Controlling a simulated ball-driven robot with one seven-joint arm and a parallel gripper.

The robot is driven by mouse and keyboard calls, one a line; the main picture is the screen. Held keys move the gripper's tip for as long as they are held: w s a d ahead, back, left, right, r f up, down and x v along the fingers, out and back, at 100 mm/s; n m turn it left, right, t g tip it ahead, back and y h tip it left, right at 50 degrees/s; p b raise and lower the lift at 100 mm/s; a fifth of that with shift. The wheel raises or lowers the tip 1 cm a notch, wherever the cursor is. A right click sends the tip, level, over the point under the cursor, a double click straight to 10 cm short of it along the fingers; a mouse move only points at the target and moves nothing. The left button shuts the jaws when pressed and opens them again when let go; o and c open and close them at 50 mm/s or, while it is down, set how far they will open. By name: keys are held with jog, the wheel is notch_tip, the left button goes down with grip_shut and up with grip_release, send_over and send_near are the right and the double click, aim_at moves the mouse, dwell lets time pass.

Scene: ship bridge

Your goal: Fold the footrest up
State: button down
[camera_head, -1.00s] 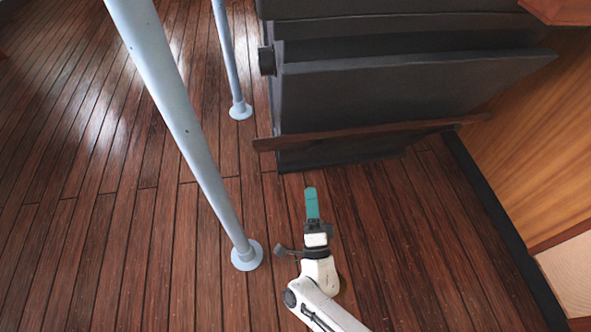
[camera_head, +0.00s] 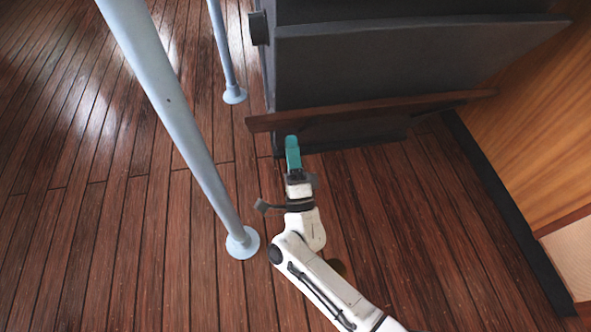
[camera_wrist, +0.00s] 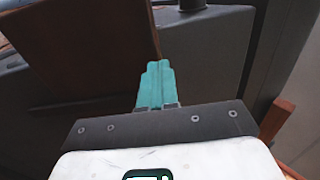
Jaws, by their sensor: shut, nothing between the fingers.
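The footrest (camera_head: 375,110) is a dark reddish-brown wooden board. It sticks out from the lower front of the dark grey console (camera_head: 400,70), roughly level. In the wrist view the board (camera_wrist: 85,45) fills the upper left, close to the fingers. My gripper (camera_head: 292,142) has teal fingers, which are shut with nothing between them. It is near the left end of the footrest, just below its front edge in the head view. In the wrist view the fingertips (camera_wrist: 157,68) appear just right of the board. I cannot tell whether they touch it.
Two pale blue poles (camera_head: 180,115) (camera_head: 222,50) stand left of my arm on round floor flanges. A wood-panelled wall (camera_head: 530,125) with a black skirting closes off the right. The plank floor (camera_head: 130,230) is open at left and in front.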

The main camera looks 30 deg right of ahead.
aim_at(287, 114)
jog(key=shift+x, duration=1.65)
jog(key=shift+w+d+r+g+p, duration=0.15)
jog(key=shift+w+r+g+p, duration=0.2)
jog(key=shift+w+r+p, duration=0.5)
jog(key=shift+w+d+r+g+p, duration=0.2)
jog(key=shift+w+r+g+p, duration=0.2)
jog(key=shift+p, duration=0.7)
jog(key=shift+w, duration=0.1)
jog(key=shift+f, duration=0.15)
